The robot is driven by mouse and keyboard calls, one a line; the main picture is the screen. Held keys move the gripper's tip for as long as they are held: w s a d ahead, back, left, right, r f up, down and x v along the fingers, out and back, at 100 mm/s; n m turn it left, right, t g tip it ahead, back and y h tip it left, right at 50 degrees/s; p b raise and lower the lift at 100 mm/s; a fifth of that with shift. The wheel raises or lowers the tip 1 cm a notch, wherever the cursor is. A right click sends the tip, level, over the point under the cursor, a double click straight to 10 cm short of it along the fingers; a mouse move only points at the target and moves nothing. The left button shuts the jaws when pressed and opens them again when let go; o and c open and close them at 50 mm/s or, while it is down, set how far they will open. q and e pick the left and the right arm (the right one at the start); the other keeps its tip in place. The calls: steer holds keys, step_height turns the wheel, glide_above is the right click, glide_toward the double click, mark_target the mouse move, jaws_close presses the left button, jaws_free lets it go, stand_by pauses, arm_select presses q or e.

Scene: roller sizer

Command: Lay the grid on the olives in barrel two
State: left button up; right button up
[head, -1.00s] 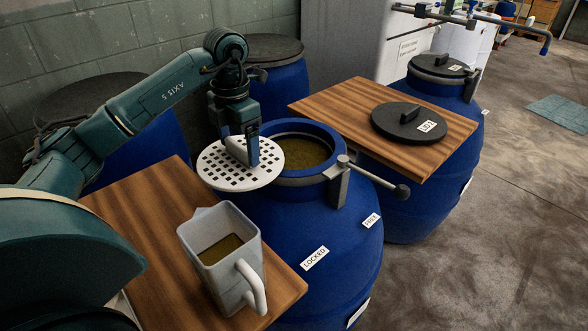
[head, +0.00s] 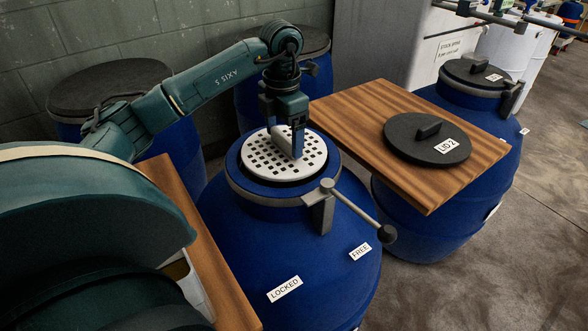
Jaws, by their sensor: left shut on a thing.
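The white perforated grid (head: 262,162) is over the mouth of the open blue barrel (head: 262,240) in the middle and covers the olives, which are hidden now. It looks level and within the rim; I cannot tell whether it touches the olives. My left gripper (head: 290,150) points down and is shut on the grid's upright handle. The dark lid marked LID 2 (head: 427,138) lies on the right wooden board. My right gripper is not in view.
A clamp lever (head: 350,205) sticks out at the barrel's front right, by the FREE label. The right wooden board (head: 345,115) borders the barrel. A white jug (head: 196,290) on the left board (head: 215,270) is mostly hidden by my arm. Closed barrels stand behind and at right.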

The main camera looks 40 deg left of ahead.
mark_target(282, 149)
arm_select(q)
steer(key=f, duration=0.4)
steer(key=shift+s+a+f, duration=0.1)
steer(key=shift+s+f, duration=0.1)
steer(key=shift+f, duration=2.05)
steer(key=o, duration=1)
steer(key=shift+f, duration=0.1)
step_height(282, 149, up, 12)
steer(key=shift+r, duration=0.15)
